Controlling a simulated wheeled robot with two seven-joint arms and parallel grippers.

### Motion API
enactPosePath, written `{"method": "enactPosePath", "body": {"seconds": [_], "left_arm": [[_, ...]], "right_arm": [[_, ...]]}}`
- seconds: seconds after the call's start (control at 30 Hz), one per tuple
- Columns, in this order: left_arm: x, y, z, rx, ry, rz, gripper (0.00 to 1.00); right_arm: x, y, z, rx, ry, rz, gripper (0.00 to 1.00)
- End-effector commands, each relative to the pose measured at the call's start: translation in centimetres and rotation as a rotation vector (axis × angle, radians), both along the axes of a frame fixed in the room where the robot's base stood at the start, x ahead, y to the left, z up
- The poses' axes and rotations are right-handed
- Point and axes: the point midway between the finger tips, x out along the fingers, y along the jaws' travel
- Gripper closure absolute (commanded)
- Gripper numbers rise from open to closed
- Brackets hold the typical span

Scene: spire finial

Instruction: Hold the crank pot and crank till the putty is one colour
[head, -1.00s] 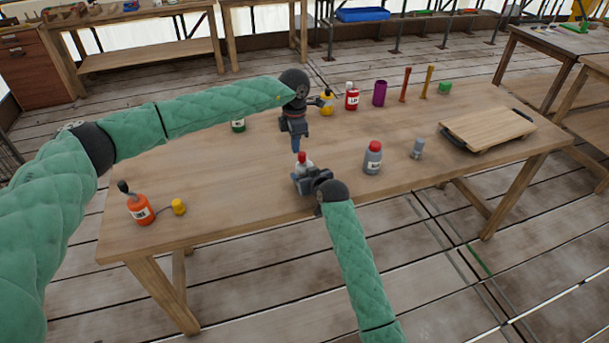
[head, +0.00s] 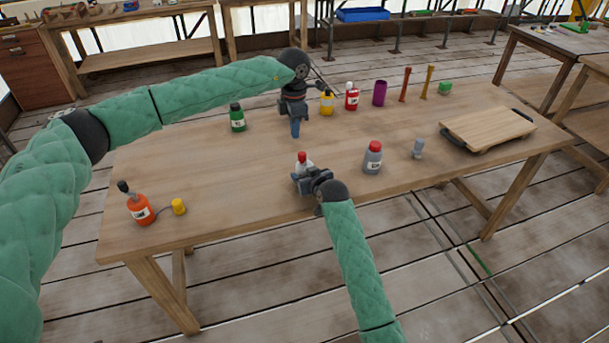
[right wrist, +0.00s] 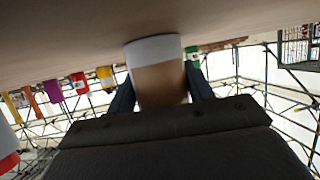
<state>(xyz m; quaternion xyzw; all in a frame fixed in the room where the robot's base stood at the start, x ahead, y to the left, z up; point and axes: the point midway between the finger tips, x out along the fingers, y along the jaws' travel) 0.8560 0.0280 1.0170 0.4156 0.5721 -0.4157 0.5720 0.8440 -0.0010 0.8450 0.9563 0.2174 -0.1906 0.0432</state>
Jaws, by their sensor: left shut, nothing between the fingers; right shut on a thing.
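A small white pot with a red top (head: 303,159) stands upright near the table's front edge, and I take it for the crank pot. My right gripper (head: 309,178) is shut around it. In the right wrist view, which is upside down, the pot (right wrist: 158,72) shows as a tan body with a white band between the dark fingers (right wrist: 160,92). No crank handle or putty can be made out. My left gripper (head: 295,130) is shut and empty, pointing down behind and above the pot, apart from it.
An orange bottle (head: 139,209) and yellow piece (head: 178,207) are front left. Green (head: 237,118), yellow (head: 327,104) and red (head: 352,98) bottles stand behind. A board (head: 488,128) lies right.

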Motion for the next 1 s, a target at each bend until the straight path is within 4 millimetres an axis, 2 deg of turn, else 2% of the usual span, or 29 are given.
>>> {"method": "enactPosePath", "body": {"seconds": [0.07, 0.1, 0.3, 0.47, 0.7, 1.0], "left_arm": [[0.0, 0.0, 0.0, 0.000, 0.000, 0.000, 1.00], [0.0, 0.0, 0.0, 0.000, 0.000, 0.000, 0.96], [-0.5, 0.4, -0.8, -0.051, 0.031, 0.001, 0.58], [-1.9, 1.3, -2.1, -0.202, 0.101, -0.002, 0.58], [-4.0, 3.0, -3.4, -0.501, 0.186, 0.003, 0.58], [-5.9, 3.5, -4.3, -0.831, 0.167, -0.012, 0.58]], "right_arm": [[0.0, 0.0, 0.0, 0.000, 0.000, 0.000, 0.74], [0.0, 0.0, 0.0, 0.000, 0.000, 0.000, 0.74], [0.0, 0.0, 0.0, 0.000, 0.000, 0.000, 0.74], [0.0, 0.0, 0.0, 0.000, 0.000, 0.000, 0.74], [0.0, 0.0, 0.0, 0.000, 0.000, 0.000, 0.74], [0.0, 0.0, 0.0, 0.000, 0.000, 0.000, 0.74]]}}
